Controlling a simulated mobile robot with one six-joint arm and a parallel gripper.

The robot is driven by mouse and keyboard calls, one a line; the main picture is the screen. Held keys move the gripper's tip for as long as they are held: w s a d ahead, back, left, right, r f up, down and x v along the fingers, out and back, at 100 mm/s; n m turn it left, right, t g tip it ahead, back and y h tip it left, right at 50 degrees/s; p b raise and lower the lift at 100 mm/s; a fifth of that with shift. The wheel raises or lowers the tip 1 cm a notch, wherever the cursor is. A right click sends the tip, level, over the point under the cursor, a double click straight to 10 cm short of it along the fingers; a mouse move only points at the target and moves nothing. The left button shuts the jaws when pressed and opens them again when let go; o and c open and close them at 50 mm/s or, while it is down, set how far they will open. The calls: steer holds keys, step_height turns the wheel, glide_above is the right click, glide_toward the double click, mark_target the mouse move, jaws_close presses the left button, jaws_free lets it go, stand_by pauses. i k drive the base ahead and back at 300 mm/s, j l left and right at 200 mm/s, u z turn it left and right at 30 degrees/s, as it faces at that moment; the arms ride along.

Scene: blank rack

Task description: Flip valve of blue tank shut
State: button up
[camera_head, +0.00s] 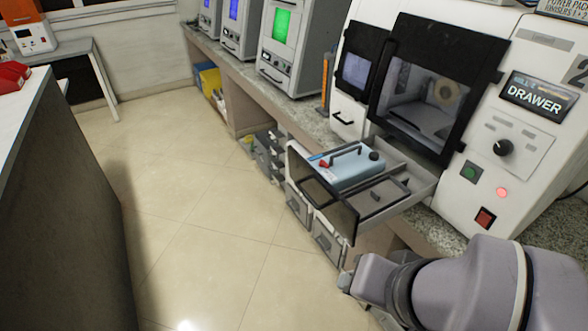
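The blue tank (350,170) is a light-blue box lying in the left part of the pulled-out drawer (420,186). It has a dark handle on top and a dark round cap at its right end. A small red part (325,163) sits at its left end; it may be the valve, but its setting is too small to tell. My arm comes in from the bottom right. Its far end, where my gripper (347,282) appears to be, is below the drawer front and apart from the tank. The fingers cannot be made out.
The drawer's dark front panel (318,192) stands between the open floor and the tank. The white machine (480,120) labelled DRAWER, with a dark-framed window, rises behind it. Grey bins (268,150) are under the counter. The tiled floor (200,225) is clear.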

mark_target(322, 163)
steer(key=i+l, duration=0.15)
steer(key=i, duration=0.3)
steer(key=i+l+z, duration=0.15)
steer(key=i, duration=0.25)
